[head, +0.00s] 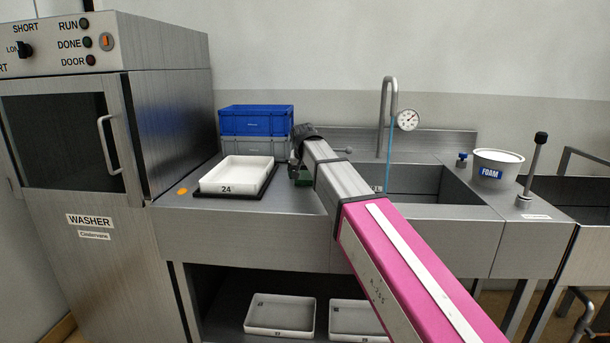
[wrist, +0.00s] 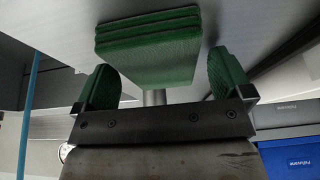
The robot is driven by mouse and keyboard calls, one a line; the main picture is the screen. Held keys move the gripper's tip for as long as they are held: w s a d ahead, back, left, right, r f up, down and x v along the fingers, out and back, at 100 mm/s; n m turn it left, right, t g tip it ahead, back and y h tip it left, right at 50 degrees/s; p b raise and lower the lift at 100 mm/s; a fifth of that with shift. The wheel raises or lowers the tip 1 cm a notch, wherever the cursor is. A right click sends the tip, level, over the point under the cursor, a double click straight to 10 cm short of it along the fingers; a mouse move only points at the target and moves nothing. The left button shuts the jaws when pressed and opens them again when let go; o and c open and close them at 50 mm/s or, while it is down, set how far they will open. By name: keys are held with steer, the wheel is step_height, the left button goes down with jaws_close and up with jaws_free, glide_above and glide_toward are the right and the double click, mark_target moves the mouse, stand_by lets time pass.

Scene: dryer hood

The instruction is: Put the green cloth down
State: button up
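The green cloth (wrist: 150,55) is a folded, layered block in the wrist view, just beyond and partly between my fingertips. My gripper (wrist: 165,80) has two green-padded fingers spread wide, one on each side of the cloth. A narrow gap shows at the right finger; contact at the left finger is unclear. The cloth appears to be at the grey counter surface, but whether it rests on it is unclear. In the head view my gripper (head: 300,173) is over the counter, right of the white tray, mostly hidden by my arm; a little dark green shows there.
The white tray (head: 236,174) marked 24 sits on a dark mat. Stacked blue (head: 256,119) and grey (head: 254,149) crates stand behind it. The sink (head: 412,184) with its tap (head: 383,110) lies to the right. The washer (head: 110,180) stands left. An orange item (head: 183,191) lies near the counter's left edge.

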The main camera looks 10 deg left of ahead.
steer(key=v, duration=1.2)
steer(key=shift+r, duration=0.15)
